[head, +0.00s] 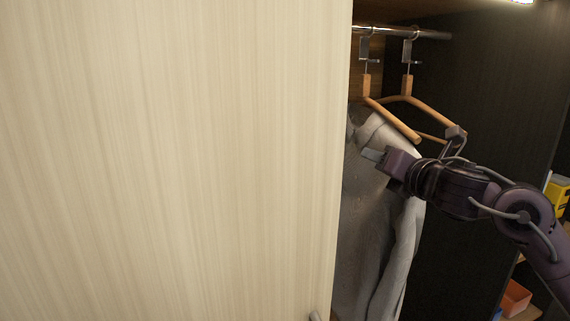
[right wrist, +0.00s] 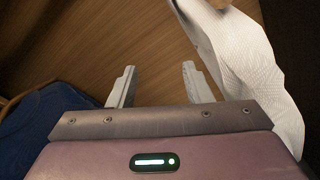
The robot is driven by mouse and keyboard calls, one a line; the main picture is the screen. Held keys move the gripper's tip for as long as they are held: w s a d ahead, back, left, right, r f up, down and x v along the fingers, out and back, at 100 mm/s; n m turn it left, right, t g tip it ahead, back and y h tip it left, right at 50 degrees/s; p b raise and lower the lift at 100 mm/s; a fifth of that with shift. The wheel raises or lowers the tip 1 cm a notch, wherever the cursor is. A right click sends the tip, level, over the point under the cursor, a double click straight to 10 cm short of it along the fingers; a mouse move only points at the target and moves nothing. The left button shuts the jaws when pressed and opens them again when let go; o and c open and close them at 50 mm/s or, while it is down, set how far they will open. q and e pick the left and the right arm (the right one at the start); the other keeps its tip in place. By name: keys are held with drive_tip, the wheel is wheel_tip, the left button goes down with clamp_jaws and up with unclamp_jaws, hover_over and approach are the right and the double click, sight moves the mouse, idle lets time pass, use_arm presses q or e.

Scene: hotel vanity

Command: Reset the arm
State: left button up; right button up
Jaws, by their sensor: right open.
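My right arm (head: 525,215) reaches in from the right into the open wardrobe. My right gripper (head: 374,156) is in front of the upper part of a light grey garment (head: 368,220) in the head view. The right wrist view shows its two fingers (right wrist: 157,85) spread apart, with nothing between them. A pale cloth (right wrist: 245,50) lies to the right of the fingers there, and I cannot tell whether it touches the gripper. My left gripper is not in view.
A pale wooden door panel (head: 170,160) fills the left of the head view. A wooden hanger (head: 393,120) and another behind it (head: 432,113) hang from a metal rod (head: 430,34). An orange box (head: 515,298) and a yellow item (head: 560,195) stand at right. Dark blue cloth (right wrist: 45,125) shows at wrist-view left.

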drive_tip(key=s+a+f+m+g+h, duration=0.1)
drive_tip(key=s+a+f+m, duration=0.15)
drive_tip(key=f+m, duration=0.4)
drive_tip(key=s+a+f+m+g+h, duration=0.1)
drive_tip(key=s+f+m, duration=0.2)
drive_tip(key=f, duration=0.6)
drive_tip(key=s+a+f+m+g+h, duration=0.1)
drive_tip(key=s+a+f+m, duration=0.15)
drive_tip(key=f+m, duration=0.4)
drive_tip(key=s+d+f+m+g+h, duration=0.1)
drive_tip(key=s+d+f+m+g, duration=0.3)
drive_tip(key=s+f+m, duration=0.7)
drive_tip(key=s+d+f+m+g+h, duration=0.15)
drive_tip(key=s+f+m+g, duration=0.3)
drive_tip(key=s+f, duration=0.65)
drive_tip(key=s+f+g+b, duration=0.1)
drive_tip(key=s+f+b, duration=0.15)
drive_tip(key=f, duration=1.25)
drive_tip(key=s+f+g+b, duration=0.1)
drive_tip(key=s+f+b, duration=0.15)
drive_tip(key=f, duration=1.15)
drive_tip(key=s+d+f+g+b, duration=0.1)
drive_tip(key=s+d+f+b, duration=0.1)
drive_tip(key=s+f, duration=0.8)
drive_tip(key=s+d+f+b, duration=0.1)
drive_tip(key=s+f+b, duration=0.1)
drive_tip(key=s+f, duration=0.9)
wheel_tip(320, 180, down, 4)
drive_tip(key=shift+d+f+g, duration=0.1)
drive_tip(key=shift+d+g, duration=0.25)
